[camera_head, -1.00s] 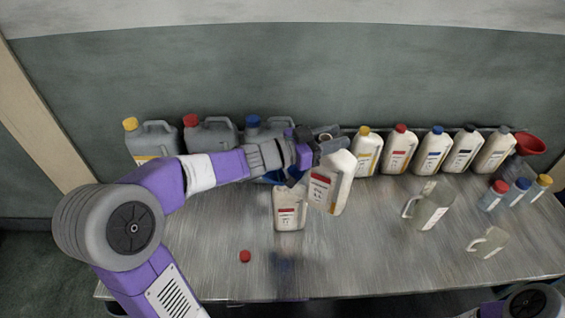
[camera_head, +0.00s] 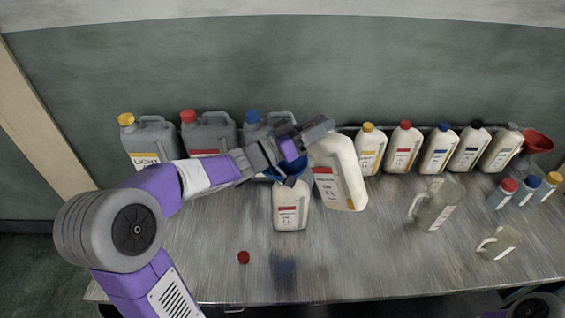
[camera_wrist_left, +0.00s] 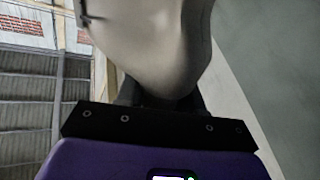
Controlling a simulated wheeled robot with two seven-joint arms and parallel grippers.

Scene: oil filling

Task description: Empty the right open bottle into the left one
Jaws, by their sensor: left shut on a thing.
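My left gripper (camera_head: 318,131) is shut on the right bottle (camera_head: 341,178), a cream bottle with a red-marked label, near its top. The bottle is held up and tilted, its top leaning left toward a blue funnel (camera_head: 291,169). Its mouth is hidden, so I cannot tell whether liquid flows. The left bottle (camera_head: 290,214), cream with a red-marked label, stands upright on the table below the funnel. In the left wrist view the held bottle (camera_wrist_left: 155,40) fills the upper middle as a pale curved body. My right gripper is not in view.
A red cap (camera_head: 243,257) lies on the metal table (camera_head: 330,265). Grey canisters (camera_head: 210,135) and capped cream bottles (camera_head: 403,150) line the back. Clear jugs (camera_head: 436,207), small capped bottles (camera_head: 503,192) and a red funnel (camera_head: 537,142) are at right.

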